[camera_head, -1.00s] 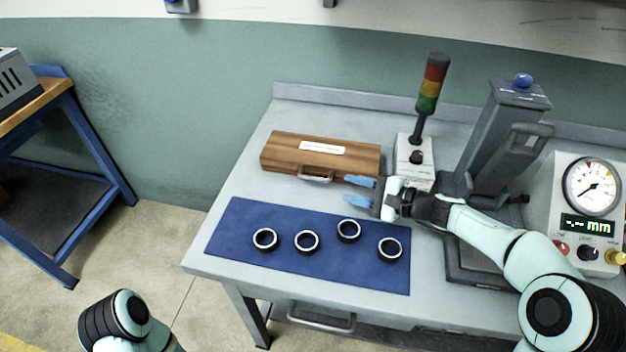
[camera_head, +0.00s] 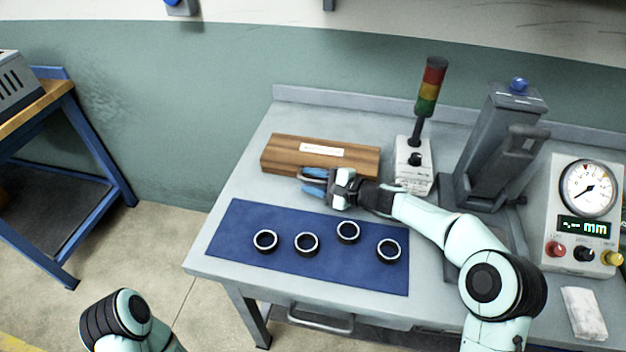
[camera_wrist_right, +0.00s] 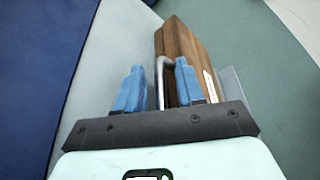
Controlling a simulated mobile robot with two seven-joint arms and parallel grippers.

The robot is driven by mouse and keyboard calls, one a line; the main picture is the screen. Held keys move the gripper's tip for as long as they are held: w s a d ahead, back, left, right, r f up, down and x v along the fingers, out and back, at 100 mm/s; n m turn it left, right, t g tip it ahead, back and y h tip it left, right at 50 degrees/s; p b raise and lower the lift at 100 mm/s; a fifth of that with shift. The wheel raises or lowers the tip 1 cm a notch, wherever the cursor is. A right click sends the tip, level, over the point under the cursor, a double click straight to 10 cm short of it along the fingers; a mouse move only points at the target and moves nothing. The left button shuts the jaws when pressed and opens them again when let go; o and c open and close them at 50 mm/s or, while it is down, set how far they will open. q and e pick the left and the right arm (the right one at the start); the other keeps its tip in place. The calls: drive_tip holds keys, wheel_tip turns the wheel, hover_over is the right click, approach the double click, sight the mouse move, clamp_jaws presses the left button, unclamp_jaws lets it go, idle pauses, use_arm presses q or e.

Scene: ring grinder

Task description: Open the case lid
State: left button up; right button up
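The closed wooden case (camera_head: 285,150) lies at the back of the grey table, with a white label on its lid. It also shows in the right wrist view (camera_wrist_right: 176,42). Its metal handle (camera_wrist_right: 161,72) sticks out from the front face. My right gripper (camera_head: 312,182) is at the front of the case. In the right wrist view its two blue fingers (camera_wrist_right: 157,85) are apart, with the handle between them, nearer the right finger. I cannot tell whether they touch it. My left gripper is out of view; only part of my left arm shows at the bottom left.
A blue mat (camera_head: 240,222) with several dark rings lies in front of the case. A signal tower (camera_head: 428,90), a grey press (camera_head: 505,140) and a dial gauge box (camera_head: 585,215) stand to the right. A white cloth (camera_head: 584,313) lies at the right front.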

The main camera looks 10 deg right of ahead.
sight(317, 166)
clamp_jaws()
drive_tip(key=shift+r+p, duration=0.35)
drive_tip(key=shift+p, duration=0.2)
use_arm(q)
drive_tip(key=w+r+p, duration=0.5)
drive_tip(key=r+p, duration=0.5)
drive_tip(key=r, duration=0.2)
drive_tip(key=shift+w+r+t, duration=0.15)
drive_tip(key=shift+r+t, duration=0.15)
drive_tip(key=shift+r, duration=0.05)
use_arm(e)
drive_tip(key=shift+w+d+r+m+g, duration=0.3)
drive_tip(key=shift+w+r, duration=0.35)
drive_tip(key=shift+r, duration=0.7)
drive_tip(key=shift+w+d+r+m+g, duration=0.15)
drive_tip(key=shift+w+r+m, duration=0.4)
drive_tip(key=shift+r, duration=0.85)
drive_tip(key=shift+w+d+r+m+g, duration=0.2)
drive_tip(key=shift+w+r, duration=0.55)
drive_tip(key=shift+r, duration=0.6)
unclamp_jaws()
